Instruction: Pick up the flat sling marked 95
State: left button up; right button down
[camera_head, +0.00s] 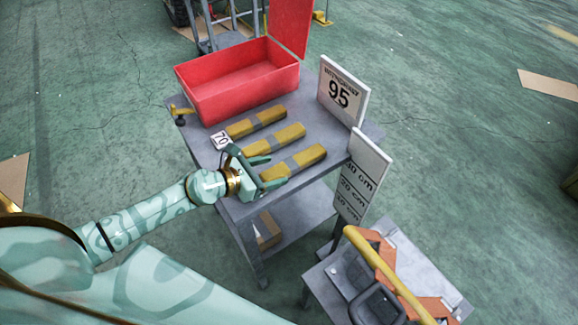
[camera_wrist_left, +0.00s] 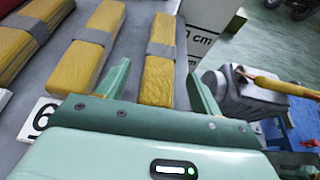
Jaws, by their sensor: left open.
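Three flat yellow slings with grey bands lie side by side on a grey table (camera_head: 203,146). My left gripper (camera_head: 277,170) is open, with its fingers on either side of the near end of the rightmost sling (camera_head: 308,157). That sling also shows between the fingers in the left wrist view (camera_wrist_left: 158,75). The middle sling (camera_head: 288,134) lies just left of the fingers, with a card starting with 6 (camera_wrist_left: 38,118) before it. The left sling (camera_head: 270,115) has a card reading 70 (camera_head: 221,140). The rightmost sling's own card is hidden. My right gripper is out of view.
A sign reading 95 (camera_head: 342,92) stands at the table's far right edge, with a length sign (camera_head: 361,175) nearer. An open red box (camera_head: 205,90) sits at the back. A smaller table (camera_head: 325,290) with orange and yellow equipment stands at lower right.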

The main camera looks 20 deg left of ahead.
aim_at(284, 167)
pick_arm(q)
jog(key=x, duration=0.4)
jog(key=shift+d+r+b, duration=0.1)
jog(key=shift+r+b, duration=0.05)
jog(key=shift+b, duration=0.15)
jog(key=shift+r, duration=0.1)
jog(key=c, duration=1.3)
jog(key=shift+r, duration=0.1)
